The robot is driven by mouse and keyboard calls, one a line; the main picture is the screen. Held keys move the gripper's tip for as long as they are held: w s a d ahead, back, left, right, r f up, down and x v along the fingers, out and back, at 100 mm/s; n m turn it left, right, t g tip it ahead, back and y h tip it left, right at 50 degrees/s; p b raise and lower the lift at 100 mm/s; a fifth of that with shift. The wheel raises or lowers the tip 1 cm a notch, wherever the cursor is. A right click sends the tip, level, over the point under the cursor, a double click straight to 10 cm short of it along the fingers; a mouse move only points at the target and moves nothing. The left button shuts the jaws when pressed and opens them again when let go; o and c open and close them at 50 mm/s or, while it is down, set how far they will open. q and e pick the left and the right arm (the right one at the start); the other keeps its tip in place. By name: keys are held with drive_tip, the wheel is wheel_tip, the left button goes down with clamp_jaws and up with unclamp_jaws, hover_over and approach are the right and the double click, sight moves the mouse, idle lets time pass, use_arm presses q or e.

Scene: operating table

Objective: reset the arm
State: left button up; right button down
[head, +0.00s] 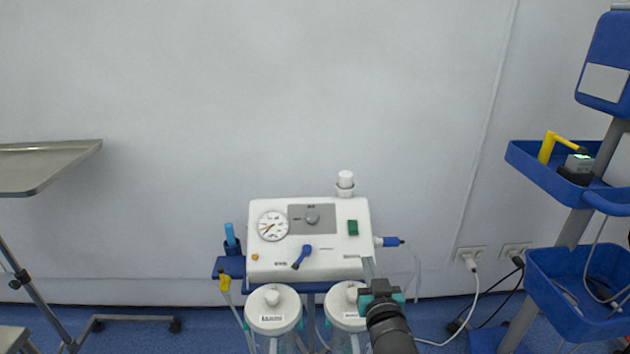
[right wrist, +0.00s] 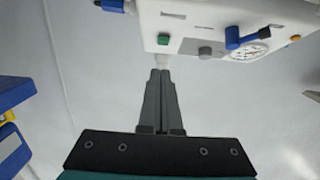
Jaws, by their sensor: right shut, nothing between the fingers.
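My right arm comes up from the bottom of the head view, and its gripper (head: 376,288) is in front of the white suction machine (head: 340,262), near its lower right side. In the right wrist view the gripper (right wrist: 160,72) has its two fingers together with nothing between them. The suction machine (right wrist: 210,14) shows upside down at the top of that view, beyond the fingertips. I cannot tell whether the fingertips touch it. My left gripper is in neither view.
Two white-lidded jars (head: 272,306) hang below the machine. A blue-shelved cart (head: 550,170) stands at the right and a metal tray stand (head: 45,175) at the left. Cables run to wall sockets (head: 470,254).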

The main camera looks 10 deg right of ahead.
drive_tip(key=s+d+f+g, duration=0.1)
drive_tip(key=s+f+g, duration=0.25)
drive_tip(key=s, duration=0.45)
drive_tip(key=s+d+f+g, duration=0.1)
drive_tip(key=s+f+g, duration=0.25)
drive_tip(key=s, duration=0.45)
drive_tip(key=s+a+n+g+y, duration=0.1)
drive_tip(key=s+a+n+g, duration=0.15)
drive_tip(key=s, duration=0.65)
drive_tip(key=s+a+n+g+y, duration=0.15)
drive_tip(key=s+g, duration=0.25)
drive_tip(key=s, duration=0.5)
wheel_tip(320, 180, down, 20)
drive_tip(key=d+h, duration=0.1)
drive_tip(key=s+d+f, duration=0.2)
drive_tip(key=s+f, duration=0.3)
drive_tip(key=f, duration=0.2)
drive_tip(key=s+d+f, duration=0.3)
drive_tip(key=s+f, duration=0.3)
drive_tip(key=f, duration=0.1)
drive_tip(key=shift+d+m+g+h, duration=0.3)
drive_tip(key=shift+d+g+h, duration=0.05)
drive_tip(key=shift+g, duration=0.1)
drive_tip(key=shift+f, duration=0.1)
